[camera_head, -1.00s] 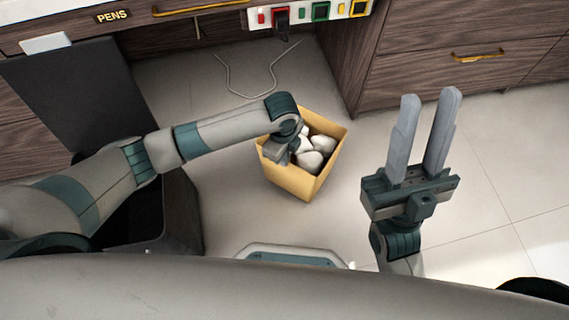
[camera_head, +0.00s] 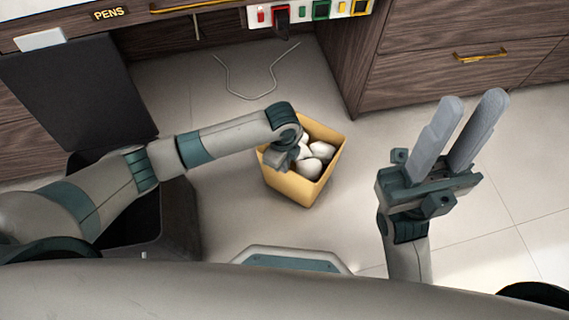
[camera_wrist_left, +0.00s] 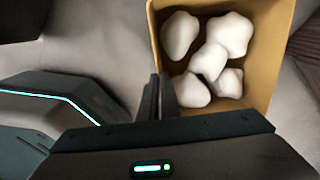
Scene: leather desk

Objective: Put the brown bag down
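The brown bag (camera_head: 295,187) is an open-topped, tan-yellow container with several white crumpled lumps in it. It is below my left gripper (camera_head: 281,157) at the middle of the head view, and it fills the upper right of the left wrist view (camera_wrist_left: 264,92). In the wrist view the left fingers (camera_wrist_left: 158,98) are close together at the bag's near left rim, with its wall apparently between them. The fingertips are mostly hidden in the head view. Whether the bag's base touches the floor is unclear. My right gripper (camera_head: 472,102) is open and empty, right of the bag.
A black bin (camera_head: 180,215) with a raised dark lid (camera_head: 80,95) stands at left. Wooden drawers (camera_head: 455,55) stand behind and right. A thin cable (camera_head: 245,97) lies on the floor behind the bag. Pale tiled floor is clear between the bag and right gripper.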

